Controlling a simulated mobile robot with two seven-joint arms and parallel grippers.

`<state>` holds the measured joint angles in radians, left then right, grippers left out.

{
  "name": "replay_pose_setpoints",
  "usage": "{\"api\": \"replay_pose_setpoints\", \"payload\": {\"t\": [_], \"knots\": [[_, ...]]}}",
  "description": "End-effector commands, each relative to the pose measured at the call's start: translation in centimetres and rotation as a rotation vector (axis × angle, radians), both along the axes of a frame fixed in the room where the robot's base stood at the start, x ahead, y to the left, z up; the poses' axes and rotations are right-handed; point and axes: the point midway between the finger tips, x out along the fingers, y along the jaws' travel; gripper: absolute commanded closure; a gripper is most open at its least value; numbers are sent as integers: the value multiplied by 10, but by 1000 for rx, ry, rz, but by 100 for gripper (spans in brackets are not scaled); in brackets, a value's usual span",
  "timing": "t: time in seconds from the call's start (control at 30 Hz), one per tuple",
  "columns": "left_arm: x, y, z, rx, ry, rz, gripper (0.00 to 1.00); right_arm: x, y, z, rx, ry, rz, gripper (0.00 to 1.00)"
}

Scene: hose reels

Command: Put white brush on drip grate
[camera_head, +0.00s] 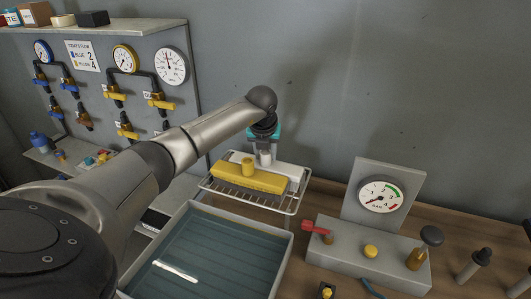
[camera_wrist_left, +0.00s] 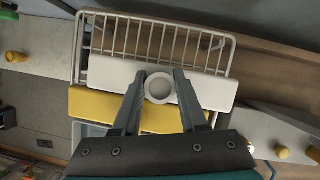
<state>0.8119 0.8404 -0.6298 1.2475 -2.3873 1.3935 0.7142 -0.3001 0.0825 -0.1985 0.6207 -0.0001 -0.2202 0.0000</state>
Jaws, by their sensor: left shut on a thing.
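The white brush (camera_head: 284,172) is a long white block with a round upright knob; it lies on or just above the wire drip grate (camera_head: 290,206), behind the yellow brush (camera_head: 240,179). In the left wrist view the white brush (camera_wrist_left: 210,91) lies alongside the yellow brush (camera_wrist_left: 95,106), over the bars of the drip grate (camera_wrist_left: 165,40). My left gripper (camera_head: 265,157) points down from above, its fingers shut on the white brush's knob; the fingers also show in the left wrist view (camera_wrist_left: 160,92). Whether the brush fully touches the grate cannot be told. My right gripper is out of view.
A water-filled basin (camera_head: 200,255) sits in front of the grate. A grey control box (camera_head: 370,255) with a gauge (camera_head: 380,194), red lever and knobs stands to the right. A valve panel (camera_head: 110,80) is at the left. The wooden bench right of the grate is partly bare.

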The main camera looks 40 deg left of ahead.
Motion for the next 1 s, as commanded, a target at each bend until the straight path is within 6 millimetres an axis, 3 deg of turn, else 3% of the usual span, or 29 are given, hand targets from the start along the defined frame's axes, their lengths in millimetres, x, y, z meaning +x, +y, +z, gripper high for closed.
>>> {"api": "replay_pose_setpoints", "payload": {"t": [0.3, 0.33, 0.6, 1.0], "knots": [[1, 0, -2, 0, -5, 0, 100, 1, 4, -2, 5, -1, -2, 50], [0, 0, -3, 0, -2, 0, 57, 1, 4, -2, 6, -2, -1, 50], [0, 0, -2, 0, -1, 0, 28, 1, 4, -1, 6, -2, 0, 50], [-1, 0, 7, 1, -4, 1, 28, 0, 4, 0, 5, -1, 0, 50]]}}
